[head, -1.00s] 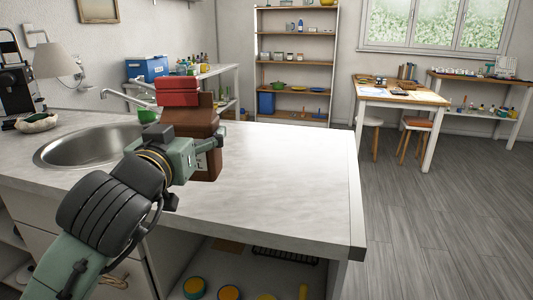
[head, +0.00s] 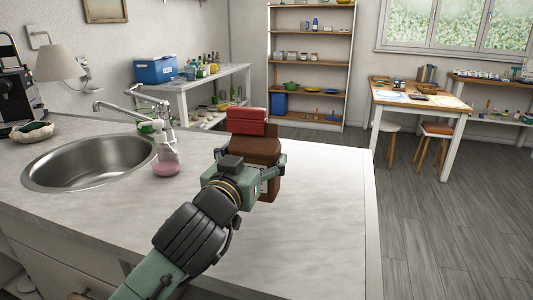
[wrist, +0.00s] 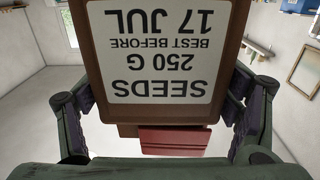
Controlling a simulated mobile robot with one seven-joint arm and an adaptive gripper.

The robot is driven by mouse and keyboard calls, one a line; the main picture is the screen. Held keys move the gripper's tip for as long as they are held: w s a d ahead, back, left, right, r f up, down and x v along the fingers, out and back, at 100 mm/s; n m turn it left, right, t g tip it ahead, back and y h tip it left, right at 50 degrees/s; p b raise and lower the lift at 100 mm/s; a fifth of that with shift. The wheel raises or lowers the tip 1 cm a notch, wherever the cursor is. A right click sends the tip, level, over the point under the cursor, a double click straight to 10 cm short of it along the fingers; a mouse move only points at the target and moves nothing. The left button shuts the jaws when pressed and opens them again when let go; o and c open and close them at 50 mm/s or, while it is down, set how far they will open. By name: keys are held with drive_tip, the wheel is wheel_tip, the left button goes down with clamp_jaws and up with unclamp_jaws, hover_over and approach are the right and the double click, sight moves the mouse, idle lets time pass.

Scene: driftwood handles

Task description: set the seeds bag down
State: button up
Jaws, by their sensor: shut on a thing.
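The bag is upright over the right half of the pale countertop (head: 320,215). I cannot tell whether its base touches the counter, as my gripper and wrist partly hide it.
A round steel sink (head: 90,162) with a tap is at the left. A soap bottle (head: 166,160) with pink liquid stands between sink and bag. The counter to the right of the bag is clear up to its right edge.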

drive_tip(key=shift+w+d+f+p, duration=0.35)
drive_tip(key=shift+w+f+p, duration=0.4)
drive_tip(key=shift+w, duration=1.1)
drive_tip(key=shift+w+d+f+p, duration=0.4)
drive_tip(key=shift+w+f+p, duration=0.35)
drive_tip(key=shift+w, duration=1.05)
drive_tip(key=shift+w+d+f+p, duration=0.35)
drive_tip(key=shift+w+f+p, duration=0.4)
drive_tip(key=shift+w, duration=1.1)
drive_tip(key=shift+f, duration=0.2)
drive_tip(key=o, duration=1.3)
drive_tip(key=shift+s+r, duration=0.1)
drive_tip(key=b+v, duration=0.4)
drive_tip(key=v, duration=0.6)
drive_tip(key=shift+s+a, duration=0.2)
drive_tip(key=shift+s, duration=0.15)
drive_tip(key=shift+s+a, duration=0.1)
drive_tip(key=shift+s, duration=0.45)
drive_tip(key=shift+r, duration=0.1)
